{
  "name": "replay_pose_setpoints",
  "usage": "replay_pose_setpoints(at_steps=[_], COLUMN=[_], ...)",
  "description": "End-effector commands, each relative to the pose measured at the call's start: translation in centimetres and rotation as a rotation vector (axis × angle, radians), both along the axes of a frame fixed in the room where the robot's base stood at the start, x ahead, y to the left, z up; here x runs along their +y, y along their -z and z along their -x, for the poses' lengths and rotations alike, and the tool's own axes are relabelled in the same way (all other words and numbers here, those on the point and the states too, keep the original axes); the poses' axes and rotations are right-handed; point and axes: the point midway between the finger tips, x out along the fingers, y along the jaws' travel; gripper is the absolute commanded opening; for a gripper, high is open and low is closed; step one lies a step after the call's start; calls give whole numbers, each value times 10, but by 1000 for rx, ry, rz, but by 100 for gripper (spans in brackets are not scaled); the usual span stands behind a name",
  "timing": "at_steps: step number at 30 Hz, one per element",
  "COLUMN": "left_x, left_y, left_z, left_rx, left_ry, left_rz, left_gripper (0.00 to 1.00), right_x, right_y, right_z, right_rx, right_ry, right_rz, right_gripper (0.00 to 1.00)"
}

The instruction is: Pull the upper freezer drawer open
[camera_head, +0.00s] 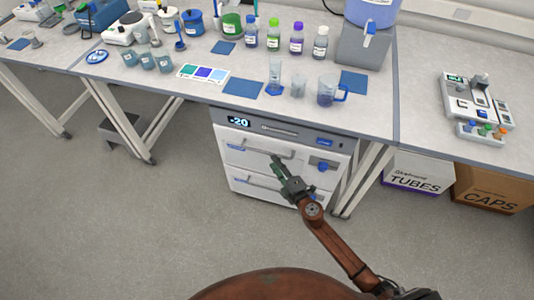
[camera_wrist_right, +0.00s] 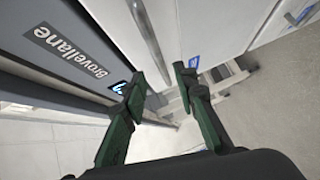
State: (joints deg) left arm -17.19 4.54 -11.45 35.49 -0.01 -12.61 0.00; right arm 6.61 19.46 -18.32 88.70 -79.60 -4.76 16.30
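The white freezer (camera_head: 290,128) stands under the bench, with a dark top panel reading -20. Its upper drawer (camera_head: 240,158) looks flush with the body, and a bar handle (camera_head: 250,149) runs across it. The lower drawer (camera_head: 250,191) also looks shut. My right gripper (camera_head: 277,164) is at the right part of the upper handle and hides some of it. In the right wrist view my right gripper (camera_wrist_right: 160,80) is open, and the upper handle (camera_wrist_right: 149,35) runs down toward the gap between its fingertips. I cannot tell whether they touch. My left gripper is out of view.
The bench top (camera_head: 200,95) above holds bottles, beakers, a jug (camera_head: 328,92) and blue mats. Bench legs (camera_head: 362,180) stand right of the freezer. Boxes marked TUBES (camera_head: 418,172) and CAPS (camera_head: 492,190) sit farther right. The floor (camera_head: 130,230) in front is clear.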

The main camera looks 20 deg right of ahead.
Motion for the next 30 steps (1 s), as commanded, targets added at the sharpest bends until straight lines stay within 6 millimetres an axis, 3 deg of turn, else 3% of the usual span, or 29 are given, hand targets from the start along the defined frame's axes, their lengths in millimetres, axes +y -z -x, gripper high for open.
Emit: replay_pose_setpoints(at_steps=[8,15,26,30], left_x=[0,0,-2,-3], left_y=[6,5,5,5], left_z=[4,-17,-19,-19], left_rx=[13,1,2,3], left_ry=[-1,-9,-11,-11], left_rz=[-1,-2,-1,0], left_gripper=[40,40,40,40], right_x=[10,16,17,17], right_y=[8,12,11,11], right_z=[-40,-66,-71,-71], right_rx=[1,1,2,2], right_ry=[0,1,2,2], right_rz=[0,-1,-2,-2], right_gripper=[27,27,27,17])
